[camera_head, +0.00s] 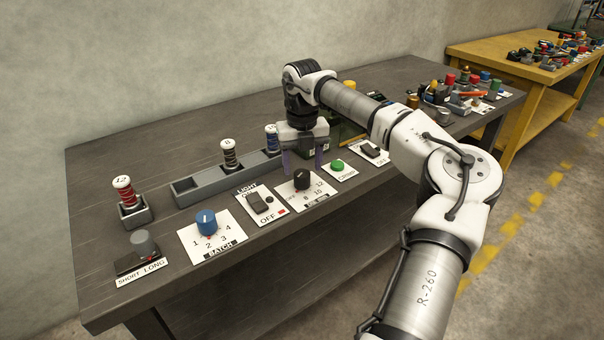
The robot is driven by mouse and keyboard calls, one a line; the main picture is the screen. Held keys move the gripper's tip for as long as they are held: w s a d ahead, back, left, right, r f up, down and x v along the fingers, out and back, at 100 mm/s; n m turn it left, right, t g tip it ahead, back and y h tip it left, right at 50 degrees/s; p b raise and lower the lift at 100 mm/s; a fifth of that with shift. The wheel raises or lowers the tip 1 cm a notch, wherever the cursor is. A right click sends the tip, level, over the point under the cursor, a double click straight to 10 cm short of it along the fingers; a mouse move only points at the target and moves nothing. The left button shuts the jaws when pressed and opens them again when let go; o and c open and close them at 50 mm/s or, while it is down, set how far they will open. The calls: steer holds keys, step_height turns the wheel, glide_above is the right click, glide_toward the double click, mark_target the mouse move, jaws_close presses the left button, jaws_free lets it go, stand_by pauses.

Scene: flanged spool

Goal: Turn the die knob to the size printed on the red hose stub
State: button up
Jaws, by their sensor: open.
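The red hose stub (125,190) stands upright in a small grey holder at the left of the table. Its white top reads 12. The die knob (302,178) is black and sits on a white plate (313,201) at the front middle. Its scale shows 8, 10 and 12; the lower left marking is hard to read. I cannot tell which mark the knob points at. My gripper (303,163) is open, pointing down, with its fingers above and just behind the knob, one to each side in the picture. I cannot tell whether they touch it.
A blue BATCH knob (207,222), a LIGHT switch (258,203), a green button (338,164) and a SHORT/LONG slider (142,247) line the front. A grey rack (203,187) holds dark and blue stubs behind. Mixed parts crowd the far right.

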mark_target(302, 173)
steer(key=shift+f, duration=1.9)
steer(key=c, duration=1)
